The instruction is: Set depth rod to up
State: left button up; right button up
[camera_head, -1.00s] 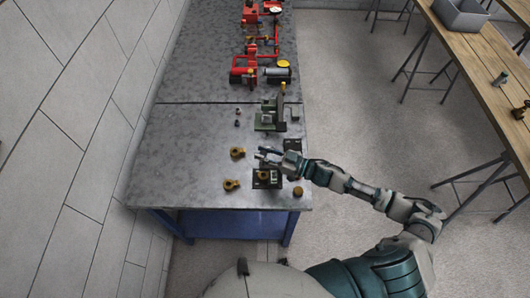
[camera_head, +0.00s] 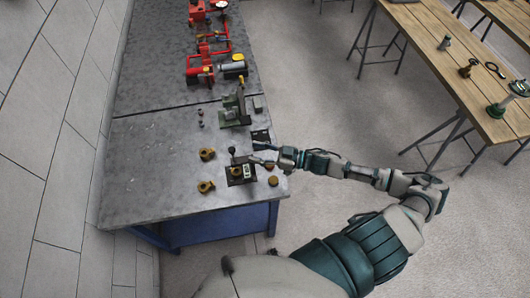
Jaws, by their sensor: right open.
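My right gripper (camera_head: 256,154) reaches in from the right over the near end of the metal bench, its fingers open and pointing left. Just below its fingertips is a small fixture on a dark square plate (camera_head: 234,182), with a brass-coloured round part and a pale block. A dark knob (camera_head: 231,150) shows at the fixture's far side, just left of the fingertips, apparently apart from them. I cannot tell for sure which part is the depth rod, nor its position. A green upright device (camera_head: 236,108) stands farther back. My left gripper is out of view.
Two brass fittings (camera_head: 206,154) (camera_head: 205,187) lie left of the fixture, and a brass round piece (camera_head: 273,181) sits to its right. Red pump equipment (camera_head: 200,70) stands at the far end. The bench's left part is clear. A wooden table (camera_head: 440,60) is at right.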

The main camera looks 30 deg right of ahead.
jog(key=shift+v, duration=1.4)
jog(key=shift+a, duration=0.1)
